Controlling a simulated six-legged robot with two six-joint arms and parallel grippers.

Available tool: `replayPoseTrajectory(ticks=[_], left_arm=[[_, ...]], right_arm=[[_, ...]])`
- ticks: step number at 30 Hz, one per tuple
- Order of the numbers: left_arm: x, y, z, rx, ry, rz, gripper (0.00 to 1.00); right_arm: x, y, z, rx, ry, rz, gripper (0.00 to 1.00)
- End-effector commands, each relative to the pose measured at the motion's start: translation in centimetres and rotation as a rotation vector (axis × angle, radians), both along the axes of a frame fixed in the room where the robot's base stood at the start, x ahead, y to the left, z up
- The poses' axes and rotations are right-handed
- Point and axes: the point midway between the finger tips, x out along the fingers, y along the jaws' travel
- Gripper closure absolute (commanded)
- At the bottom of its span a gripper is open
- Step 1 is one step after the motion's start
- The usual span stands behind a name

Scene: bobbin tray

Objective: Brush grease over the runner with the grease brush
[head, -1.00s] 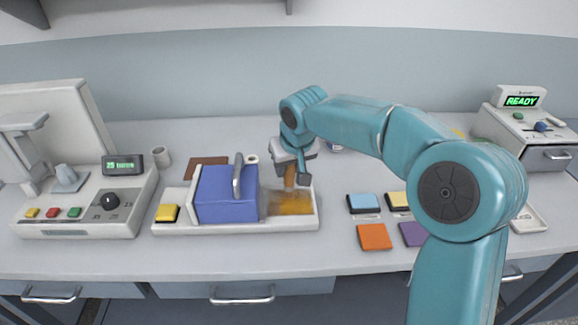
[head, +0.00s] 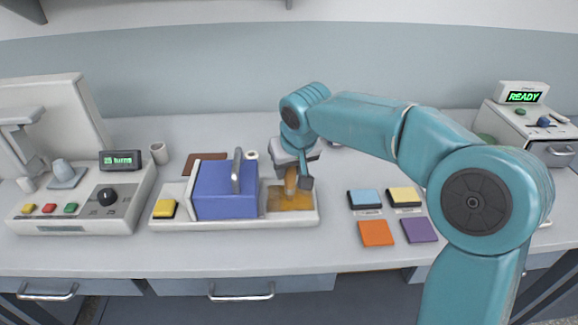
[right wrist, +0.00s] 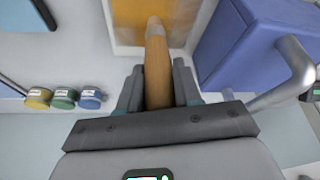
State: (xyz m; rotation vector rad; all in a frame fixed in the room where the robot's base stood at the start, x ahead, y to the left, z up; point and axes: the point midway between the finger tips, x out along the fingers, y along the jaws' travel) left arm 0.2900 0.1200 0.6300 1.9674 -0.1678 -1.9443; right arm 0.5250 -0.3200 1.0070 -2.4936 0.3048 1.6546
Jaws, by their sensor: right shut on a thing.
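My right gripper (head: 292,172) is shut on the grease brush (head: 291,184), whose wooden handle (right wrist: 157,75) runs between the fingers in the right wrist view. The brush points down over an amber-coated strip (head: 285,204), which looks like the runner, at the right end of a white base (head: 240,224). The strip also shows in the right wrist view (right wrist: 128,25). The bristles are hard to make out, so I cannot tell whether they touch. A blue block (head: 225,196) with a grey handle stands just left of the strip. My left gripper is out of view.
A yellow pad (head: 164,208) sits at the base's left end. Coloured pads, including an orange one (head: 376,233), lie to the right. Several small pots (right wrist: 63,98) stand behind. A machine with buttons (head: 85,205) is at left, and a READY device (head: 525,115) at right.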

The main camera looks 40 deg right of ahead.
Motion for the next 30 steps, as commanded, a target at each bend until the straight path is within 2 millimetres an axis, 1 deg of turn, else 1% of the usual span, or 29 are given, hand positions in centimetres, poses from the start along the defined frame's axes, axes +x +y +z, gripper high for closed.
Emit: replayPoseTrajectory(ticks=[1, 8, 16, 26, 30], left_arm=[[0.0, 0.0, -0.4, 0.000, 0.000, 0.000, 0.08], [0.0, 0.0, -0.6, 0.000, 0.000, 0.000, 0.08], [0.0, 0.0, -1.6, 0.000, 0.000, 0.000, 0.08], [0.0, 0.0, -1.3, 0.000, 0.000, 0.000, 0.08], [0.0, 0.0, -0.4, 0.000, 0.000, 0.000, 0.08]], right_arm=[[-0.3, 0.2, -0.1, -0.001, -0.001, 0.001, 0.96], [-0.8, 0.5, 0.0, 0.000, 0.000, 0.001, 0.96], [-2.0, 1.2, -0.2, 0.001, -0.001, 0.000, 0.96], [-2.1, 1.3, 0.1, 0.000, -0.001, 0.000, 0.96], [-2.0, 1.3, 1.2, 0.000, -0.001, 0.000, 0.96]])
